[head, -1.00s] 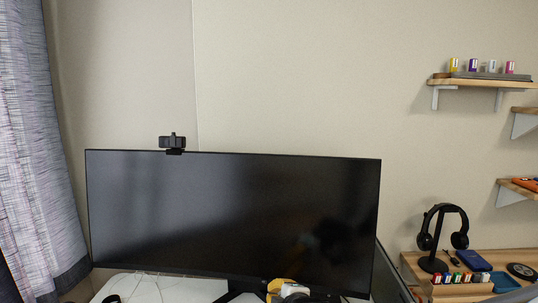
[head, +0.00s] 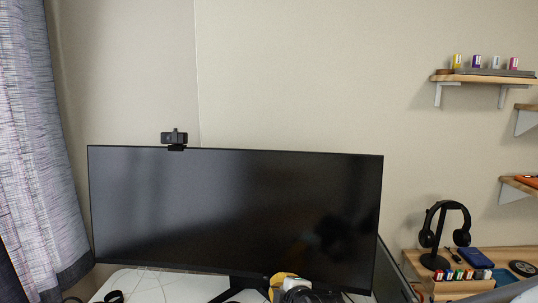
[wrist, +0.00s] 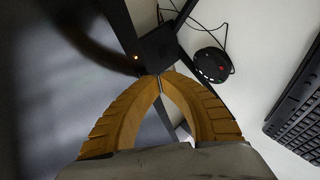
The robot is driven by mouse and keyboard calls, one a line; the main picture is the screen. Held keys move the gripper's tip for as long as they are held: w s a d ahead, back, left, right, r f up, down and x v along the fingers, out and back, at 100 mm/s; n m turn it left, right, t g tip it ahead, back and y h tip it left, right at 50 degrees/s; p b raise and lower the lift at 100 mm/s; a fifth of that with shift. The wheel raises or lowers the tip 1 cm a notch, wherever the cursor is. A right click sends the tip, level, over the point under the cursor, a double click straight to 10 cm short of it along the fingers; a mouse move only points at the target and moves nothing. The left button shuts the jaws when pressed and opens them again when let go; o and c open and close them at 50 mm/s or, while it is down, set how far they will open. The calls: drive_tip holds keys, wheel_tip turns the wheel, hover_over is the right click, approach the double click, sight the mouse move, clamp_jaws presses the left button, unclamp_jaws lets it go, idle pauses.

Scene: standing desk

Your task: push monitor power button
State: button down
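The black monitor (head: 225,215) stands across the middle of the head view, its screen dark. In the wrist view its dark screen (wrist: 55,85) fills the left side, and a small orange light (wrist: 136,57) glows on its lower edge. My gripper (wrist: 160,77) has ridged yellow fingers with the tips together, and nothing shows between them. The tips are close to the light, just below it in the wrist view; I cannot tell whether they touch the monitor. In the head view my gripper (head: 285,284) is at the monitor's bottom edge, partly cut off. I cannot make out a separate power button.
A black keyboard (wrist: 300,100) lies on the white desk (wrist: 235,115) at the right of the wrist view. A round black object (wrist: 211,65) and cables lie nearby. A webcam (head: 174,139) sits on the monitor; headphones (head: 443,232) hang on a stand at right.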

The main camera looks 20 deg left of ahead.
drive_tip(key=shift+w, duration=0.1)
idle(0.3)
drive_tip(key=shift+s+r, duration=0.1)
drive_tip(key=shift+s, duration=0.45)
